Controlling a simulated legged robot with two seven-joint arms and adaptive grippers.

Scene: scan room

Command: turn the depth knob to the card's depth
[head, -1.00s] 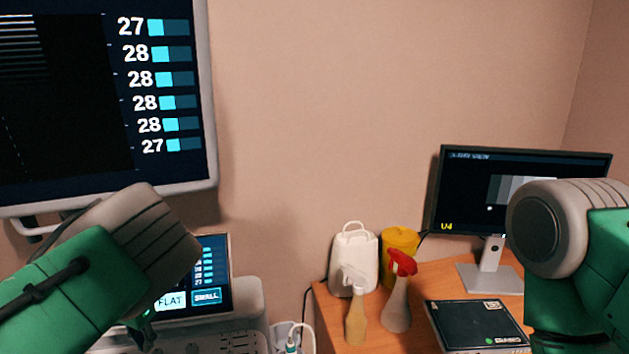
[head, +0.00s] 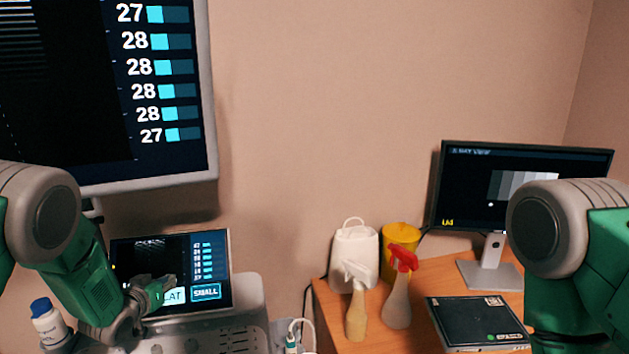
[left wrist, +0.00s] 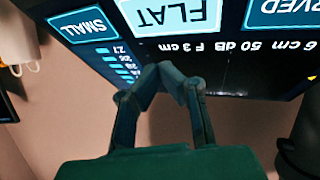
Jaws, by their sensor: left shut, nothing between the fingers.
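My left gripper (head: 166,284) is shut and empty in front of the small touch screen (head: 218,268) of the console, over the left part of its FLAT button. The left wrist view shows its closed fingertips (left wrist: 170,72) just below the FLAT button (left wrist: 165,14), with the screen upside down. A line there reads 6 cm, 50 dB, F 3 cm. The console panel (head: 240,338) below the screen has small controls at the picture's bottom edge; I cannot tell which is the depth knob. I cannot make out a depth card. My right gripper is out of view.
A large monitor (head: 212,90) hangs above the console. A white bottle with a blue cap (head: 47,326) stands at the left. On the orange desk are spray bottles (head: 397,298), a white jug (head: 353,258), a yellow tub (head: 401,238), a dark flat panel (head: 470,318) and another monitor (head: 510,195).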

